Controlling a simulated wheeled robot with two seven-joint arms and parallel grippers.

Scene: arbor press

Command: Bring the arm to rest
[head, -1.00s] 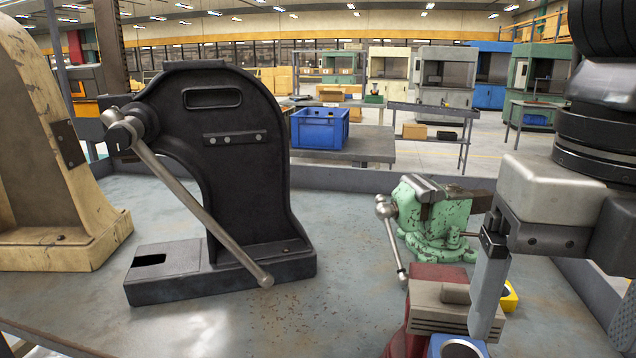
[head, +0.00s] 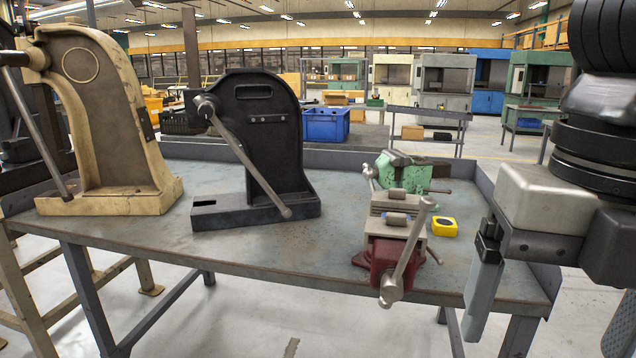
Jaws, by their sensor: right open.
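The black arbor press (head: 266,140) stands upright on the metal table (head: 340,238). Its steel lever (head: 250,165) slants down to the right from the hub at upper left, its lower end near the press's base. My right gripper (head: 482,275) hangs at the right, in front of the table's right end, well apart from the press. It is open, with one finger showing clearly and nothing seen in it. My left gripper is out of view.
A cream arbor press (head: 110,120) stands at the table's left. A red vise (head: 395,245), a green vise (head: 405,172) and a yellow block (head: 444,227) sit at the right, close to my right gripper. The table's middle is clear. A blue crate (head: 325,125) stands behind.

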